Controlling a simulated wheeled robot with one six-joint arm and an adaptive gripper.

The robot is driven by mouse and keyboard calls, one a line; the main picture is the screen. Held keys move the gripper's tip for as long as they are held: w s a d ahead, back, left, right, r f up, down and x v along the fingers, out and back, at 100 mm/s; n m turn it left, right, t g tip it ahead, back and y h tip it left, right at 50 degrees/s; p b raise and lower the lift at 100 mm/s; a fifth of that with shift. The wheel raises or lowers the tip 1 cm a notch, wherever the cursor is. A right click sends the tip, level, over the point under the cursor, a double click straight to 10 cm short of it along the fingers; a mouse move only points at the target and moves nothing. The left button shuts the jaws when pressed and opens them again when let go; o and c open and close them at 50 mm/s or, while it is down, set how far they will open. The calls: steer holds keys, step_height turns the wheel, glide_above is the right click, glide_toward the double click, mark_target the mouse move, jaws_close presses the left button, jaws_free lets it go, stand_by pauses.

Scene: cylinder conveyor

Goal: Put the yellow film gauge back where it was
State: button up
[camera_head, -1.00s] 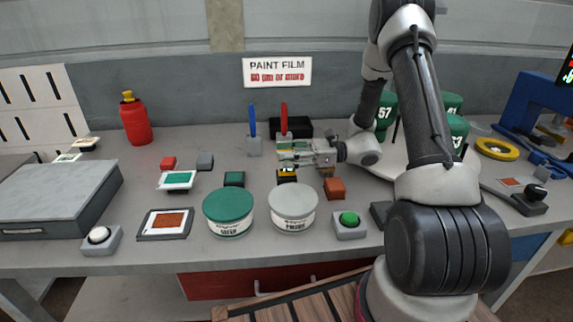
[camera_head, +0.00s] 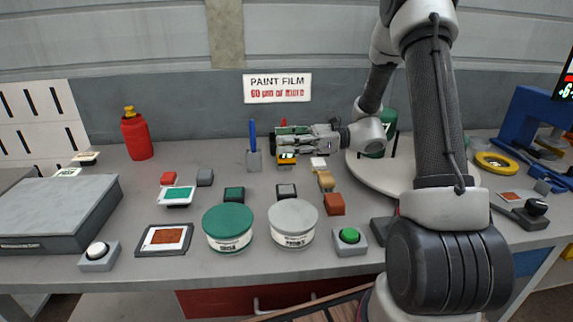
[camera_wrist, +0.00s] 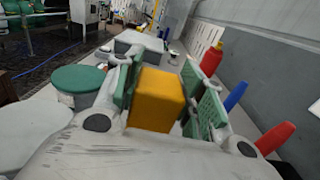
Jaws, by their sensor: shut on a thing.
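The yellow film gauge (camera_head: 287,158) is a small yellow block with a dark face and a lit display. My gripper (camera_head: 283,146) is shut on it and holds it toward the back of the bench, in front of the sign. In the wrist view the gauge (camera_wrist: 158,98) sits between the green finger pads. A small dark block with a pale top (camera_head: 286,191) stands on the bench nearer the front, below the gauge in the picture. I cannot tell how high the gauge is above the bench.
A green-lidded can (camera_head: 227,227) and a grey-lidded can (camera_head: 293,223) stand in front. A blue marker in its holder (camera_head: 253,150) is left of my gripper. A tan piece (camera_head: 326,180) and a red-brown block (camera_head: 334,204) lie to the right.

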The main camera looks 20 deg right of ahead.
step_height(320, 180, down, 9)
steer(key=shift+f, duration=0.1)
stand_by(0.3)
steer(key=shift+f, duration=0.15)
steer(key=o, duration=1.2)
steer(key=shift+c, duration=0.2)
